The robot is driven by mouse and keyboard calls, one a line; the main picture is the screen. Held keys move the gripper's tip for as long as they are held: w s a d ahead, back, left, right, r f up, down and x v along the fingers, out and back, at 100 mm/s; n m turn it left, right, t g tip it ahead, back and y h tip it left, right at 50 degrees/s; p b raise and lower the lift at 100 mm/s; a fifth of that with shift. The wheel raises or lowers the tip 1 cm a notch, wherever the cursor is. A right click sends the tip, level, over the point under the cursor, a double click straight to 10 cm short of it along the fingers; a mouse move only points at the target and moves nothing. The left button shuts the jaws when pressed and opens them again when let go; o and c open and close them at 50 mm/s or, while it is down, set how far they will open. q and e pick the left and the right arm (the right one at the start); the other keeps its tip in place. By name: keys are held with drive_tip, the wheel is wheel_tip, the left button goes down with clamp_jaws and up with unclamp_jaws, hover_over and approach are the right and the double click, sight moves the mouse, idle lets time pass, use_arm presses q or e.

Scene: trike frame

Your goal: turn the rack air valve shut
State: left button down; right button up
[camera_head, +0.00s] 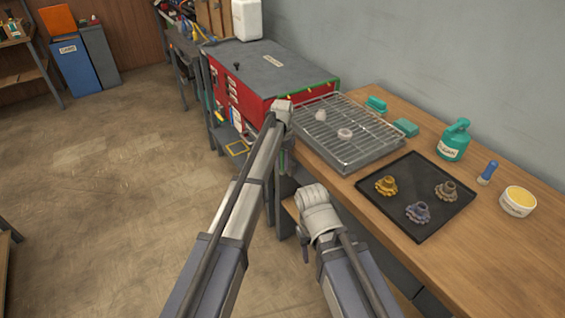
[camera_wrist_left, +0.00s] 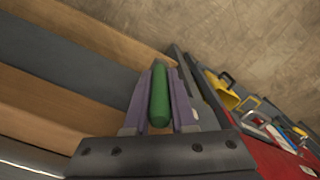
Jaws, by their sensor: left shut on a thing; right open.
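In the left wrist view, a green handle (camera_wrist_left: 160,97) lies lengthwise between the purple fingers of my left gripper (camera_wrist_left: 159,80). The gripper is shut on it. It looks like the rack air valve's handle, but the valve body is hidden. In the head view, my left gripper (camera_head: 283,150) is low at the bench's left end, beside the red cabinet, mostly hidden by its own wrist. My right gripper (camera_head: 306,250) is open and lower, at the near edge of the bench; its fingers show only partly.
The red cabinet (camera_head: 252,98) stands behind.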

use_arm(q)
drive_tip(key=shift+s+d+f+t+y+b, duration=0.1)
drive_tip(key=shift+s+d+t+y+b, duration=0.1)
drive_tip(key=shift+s+t+y+b, duration=0.25)
drive_tip(key=shift+s+d+t+y, duration=0.15)
drive_tip(key=shift+t+y, duration=0.2)
drive_tip(key=shift+t, duration=0.3)
drive_tip(key=c, duration=1)
unclamp_jaws()
drive_tip(key=shift+w, duration=0.1)
drive_tip(key=p+v, duration=0.7)
drive_tip(key=v, duration=0.1)
drive_tip(key=shift+f+p, duration=0.1)
drive_tip(key=shift+p, duration=0.25)
